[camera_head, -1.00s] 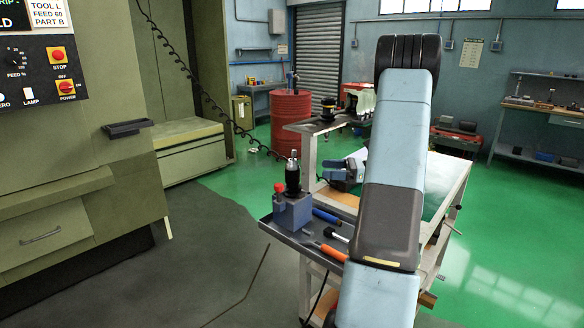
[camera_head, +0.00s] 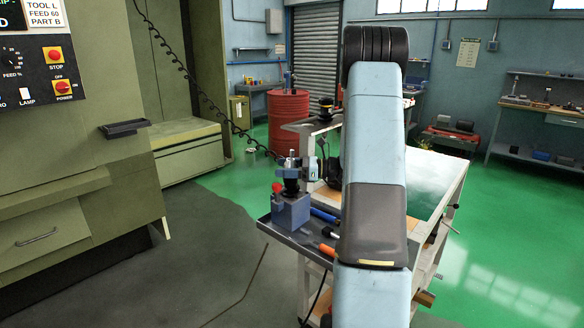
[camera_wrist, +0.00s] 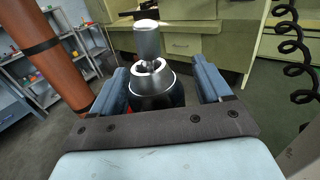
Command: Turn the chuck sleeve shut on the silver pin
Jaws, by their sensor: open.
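The silver pin (camera_wrist: 148,40) stands upright in the chuck in the wrist view. Below it are the chuck's bright silver collar (camera_wrist: 152,76) and dark sleeve (camera_wrist: 156,99), partly hidden by my gripper's crossbar. My gripper (camera_wrist: 160,84) is open, with one blue finger on each side of the chuck; contact with the sleeve cannot be made out. In the head view my gripper (camera_head: 306,170) is at the chuck (camera_head: 291,186), which stands on a blue-grey block (camera_head: 291,213). Whether the sleeve is tight on the pin cannot be seen.
A red knob (camera_head: 277,188) is on the block's left side. A blue-handled tool (camera_head: 324,215) and an orange handle (camera_head: 327,249) lie on the cart's grey tray (camera_head: 283,238). A coiled black cable (camera_wrist: 294,45) hangs at right in the wrist view. Floor left of the cart is clear.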

